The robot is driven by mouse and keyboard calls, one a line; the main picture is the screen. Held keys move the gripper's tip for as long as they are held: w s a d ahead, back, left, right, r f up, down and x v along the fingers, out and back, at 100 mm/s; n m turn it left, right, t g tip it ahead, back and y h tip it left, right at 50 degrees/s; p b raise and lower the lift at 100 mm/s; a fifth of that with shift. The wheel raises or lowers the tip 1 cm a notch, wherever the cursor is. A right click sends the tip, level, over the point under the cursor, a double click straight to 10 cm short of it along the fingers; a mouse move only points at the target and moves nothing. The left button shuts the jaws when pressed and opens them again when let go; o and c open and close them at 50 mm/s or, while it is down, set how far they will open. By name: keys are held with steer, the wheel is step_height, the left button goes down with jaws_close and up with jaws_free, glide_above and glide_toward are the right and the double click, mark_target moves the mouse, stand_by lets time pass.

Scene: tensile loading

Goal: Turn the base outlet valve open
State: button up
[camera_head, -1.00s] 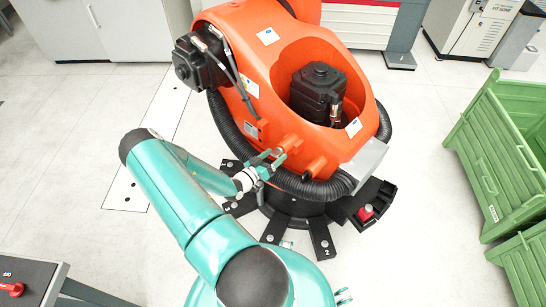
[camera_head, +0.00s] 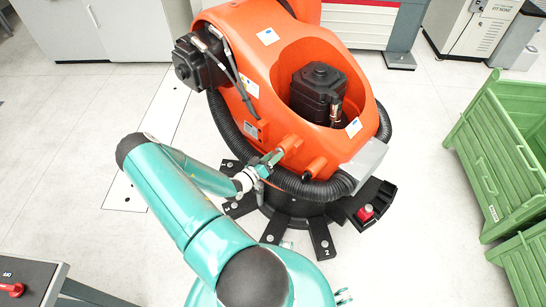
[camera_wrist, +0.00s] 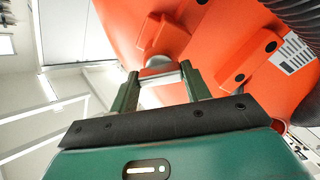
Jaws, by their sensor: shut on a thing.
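The base outlet valve shows as a short orange stub (camera_head: 291,143) on the lower front of the big orange machine (camera_head: 232,88). My gripper (camera_head: 274,158) reaches it from the lower left. In the wrist view, the two green fingers of my gripper (camera_wrist: 160,76) stand on either side of a rounded grey-and-orange part of the valve (camera_wrist: 160,64), shut on it. The orange body lies close behind. The contact faces are hidden, and how far the valve is turned cannot be told.
A thick black corrugated hose (camera_head: 292,185) runs beneath. A black foot with a red part (camera_head: 366,212) stands at the right. Green crates (camera_head: 500,150) are farther right.

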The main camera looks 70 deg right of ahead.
steer(key=shift+a+n, duration=0.1)
steer(key=shift+n, duration=3.7)
steer(key=shift+o, duration=0.2)
steer(key=o, duration=1)
steer(key=shift+c, duration=0.2)
steer(key=v, duration=1.3)
steer(key=shift+w+a, duration=0.2)
steer(key=shift+a, duration=0.15)
